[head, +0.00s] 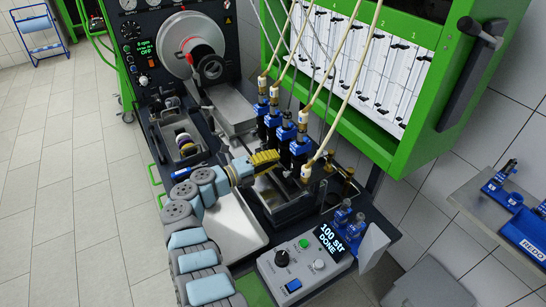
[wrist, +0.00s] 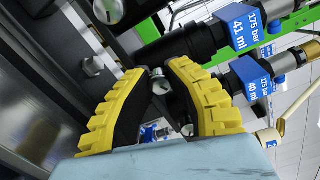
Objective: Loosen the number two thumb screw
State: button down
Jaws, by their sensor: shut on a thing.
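My gripper (head: 264,158) reaches from the left to the row of blue-and-black pump units on the testbench. In the wrist view its yellow-padded fingers (wrist: 158,72) are closed around a small silver thumb screw (wrist: 158,85). The screw shows between the fingertips, and its lower part is partly hidden by the dark finger pads. I cannot read a number on it. In the head view the screw is hidden behind the fingers. Blue units with labels such as "175 bar 41 ml" (wrist: 252,28) stand close to the right of the fingers in the wrist view.
Pale hoses (head: 345,65) rise from the units to the green-framed gauge panel (head: 400,150). A control box (head: 305,268) reading "100 str DONE" stands in front. A chuck (head: 195,45) and a metal block (head: 232,108) are behind. Open floor lies left.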

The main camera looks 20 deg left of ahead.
jog(key=n+p, duration=0.2)
jog(key=n, duration=0.5)
jog(key=shift+r, duration=0.15)
jog(key=n+p, duration=0.1)
jog(key=n, duration=0.3)
jog(key=shift+f, duration=0.2)
jog(key=shift+n, duration=0.4)
jog(key=c, duration=1)
grip_release()
jog(key=shift+o, duration=0.2)
jog(key=v, duration=1.2)
